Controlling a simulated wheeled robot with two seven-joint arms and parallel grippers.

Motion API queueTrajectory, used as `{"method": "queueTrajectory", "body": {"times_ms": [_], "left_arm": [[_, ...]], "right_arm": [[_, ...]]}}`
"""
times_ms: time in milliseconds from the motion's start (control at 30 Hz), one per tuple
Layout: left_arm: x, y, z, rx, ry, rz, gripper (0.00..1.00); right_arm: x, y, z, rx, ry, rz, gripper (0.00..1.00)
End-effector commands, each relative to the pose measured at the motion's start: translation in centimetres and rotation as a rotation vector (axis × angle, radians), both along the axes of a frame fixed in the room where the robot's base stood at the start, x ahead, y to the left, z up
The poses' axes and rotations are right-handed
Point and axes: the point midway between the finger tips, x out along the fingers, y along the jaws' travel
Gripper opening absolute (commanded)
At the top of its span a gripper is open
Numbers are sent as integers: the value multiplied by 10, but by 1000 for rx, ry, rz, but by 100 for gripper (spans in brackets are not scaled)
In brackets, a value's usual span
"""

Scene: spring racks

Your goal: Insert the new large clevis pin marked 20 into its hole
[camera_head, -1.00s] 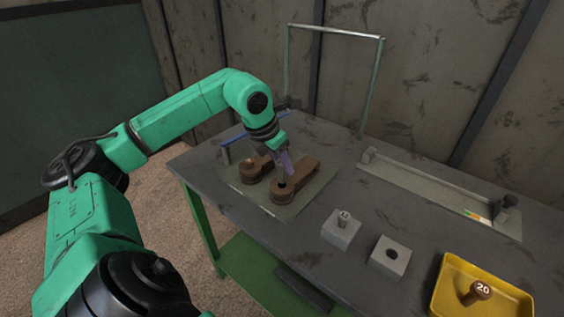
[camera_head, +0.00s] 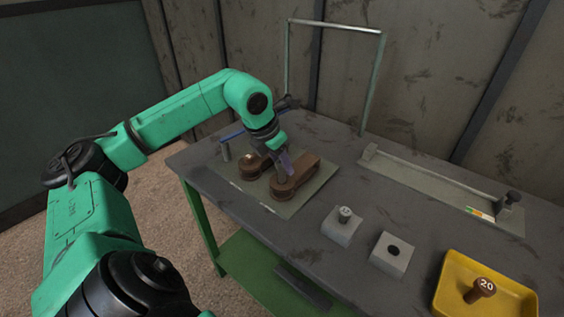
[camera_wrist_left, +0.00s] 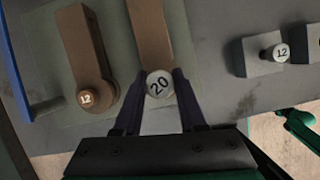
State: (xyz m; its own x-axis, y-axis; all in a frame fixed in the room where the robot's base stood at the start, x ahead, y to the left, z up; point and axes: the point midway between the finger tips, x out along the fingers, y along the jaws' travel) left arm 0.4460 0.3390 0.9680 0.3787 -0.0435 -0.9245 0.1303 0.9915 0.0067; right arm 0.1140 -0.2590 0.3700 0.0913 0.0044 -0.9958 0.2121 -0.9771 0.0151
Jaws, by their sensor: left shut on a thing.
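The new large clevis pin (camera_wrist_left: 159,84), with a pale head marked 20, is between the fingers of my left gripper (camera_wrist_left: 157,90). In the left wrist view its head overlaps the near end of the right brown clevis bar (camera_wrist_left: 151,30). My left gripper (camera_head: 284,163) is shut on the pin, directly over that bar's end (camera_head: 284,191) in the head view. The hole and the pin's shank are hidden, so I cannot tell how deep the pin sits. My right gripper is not in view.
The other brown bar (camera_wrist_left: 80,40) holds a brown pin marked 12 (camera_wrist_left: 87,99). A grey block (camera_head: 341,228) holds a pale pin; another block (camera_head: 390,258) has an empty hole. A yellow tray (camera_head: 448,292) holds a brown pin marked 20 (camera_head: 480,290). A blue-handled bar stands left of the bars (camera_wrist_left: 14,70).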

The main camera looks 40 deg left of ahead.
Motion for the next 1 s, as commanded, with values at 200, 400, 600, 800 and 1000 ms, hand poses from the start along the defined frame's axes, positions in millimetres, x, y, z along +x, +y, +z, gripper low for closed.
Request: {"method": "queueTrajectory", "body": {"times_ms": [200,400,600,800,1000], "left_arm": [[0,0,-6,0,-1,0,0],[0,0,-11,0,-1,0,0],[0,0,-16,0,-1,0,0],[0,0,-21,0,-1,0,0],[0,0,-26,0,-1,0,0]], "right_arm": [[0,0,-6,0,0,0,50],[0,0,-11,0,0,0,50],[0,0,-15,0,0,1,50],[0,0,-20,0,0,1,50],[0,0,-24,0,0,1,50]]}}
